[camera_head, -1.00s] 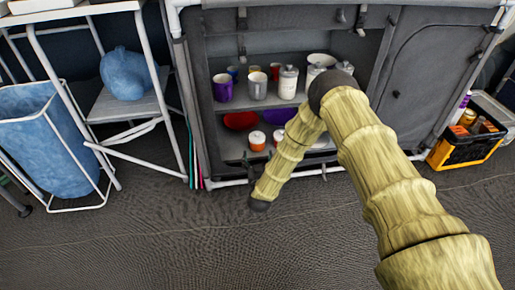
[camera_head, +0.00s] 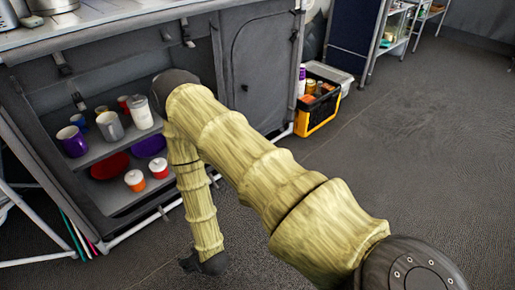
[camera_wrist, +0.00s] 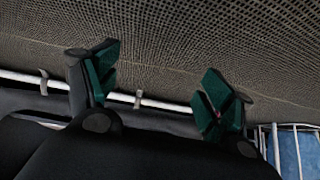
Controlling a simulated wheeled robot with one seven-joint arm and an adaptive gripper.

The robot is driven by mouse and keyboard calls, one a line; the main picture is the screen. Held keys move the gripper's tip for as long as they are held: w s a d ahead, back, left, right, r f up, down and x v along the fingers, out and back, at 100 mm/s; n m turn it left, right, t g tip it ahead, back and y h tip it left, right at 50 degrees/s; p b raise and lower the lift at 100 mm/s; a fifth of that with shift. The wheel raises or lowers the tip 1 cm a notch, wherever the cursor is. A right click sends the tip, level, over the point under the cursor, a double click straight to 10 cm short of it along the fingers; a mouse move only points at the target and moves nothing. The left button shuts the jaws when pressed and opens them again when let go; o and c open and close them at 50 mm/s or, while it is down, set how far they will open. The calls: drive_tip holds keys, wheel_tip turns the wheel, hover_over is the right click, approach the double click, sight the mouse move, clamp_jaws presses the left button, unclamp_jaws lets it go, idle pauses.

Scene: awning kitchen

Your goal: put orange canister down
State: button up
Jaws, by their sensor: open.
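Two orange canisters with white lids stand upright, side by side, on the lower shelf of the grey cabinet (camera_head: 119,202) in the head view: a left one (camera_head: 135,181) and a right one (camera_head: 159,168). I cannot tell which one the task names. My gripper (camera_wrist: 160,88) is open in the wrist view, with nothing between its green-padded fingers. In the head view only its dark end (camera_head: 205,263) shows, low over the floor in front of the cabinet and apart from both canisters.
A red bowl (camera_head: 110,166) and a purple bowl (camera_head: 149,146) sit behind the canisters. Mugs, including a purple one (camera_head: 73,141), and a white jar (camera_head: 139,112) stand on the shelf above. A yellow-black crate (camera_head: 316,121) stands right of the cabinet. The floor (camera_head: 400,160) at right is clear.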

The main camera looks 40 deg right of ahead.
drive_tip(key=s+d+g, duration=0.1)
drive_tip(key=s, duration=0.3)
drive_tip(key=s+d+g, duration=0.1)
drive_tip(key=s, duration=0.3)
drive_tip(key=s+d+g, duration=0.2)
drive_tip(key=s, duration=0.3)
drive_tip(key=shift+s+r, duration=0.1)
drive_tip(key=shift+r, duration=0.15)
drive_tip(key=s+d+r+g, duration=0.1)
drive_tip(key=s+g, duration=0.1)
drive_tip(key=s, duration=0.4)
drive_tip(key=s+d+r+g+h, duration=0.1)
drive_tip(key=s+d+r, duration=0.1)
drive_tip(key=s, duration=0.5)
drive_tip(key=shift+s+d+r+m+g, duration=0.15)
drive_tip(key=shift+d+r+m+g, duration=0.15)
drive_tip(key=shift+m+g, duration=0.1)
drive_tip(key=shift+r, duration=0.1)
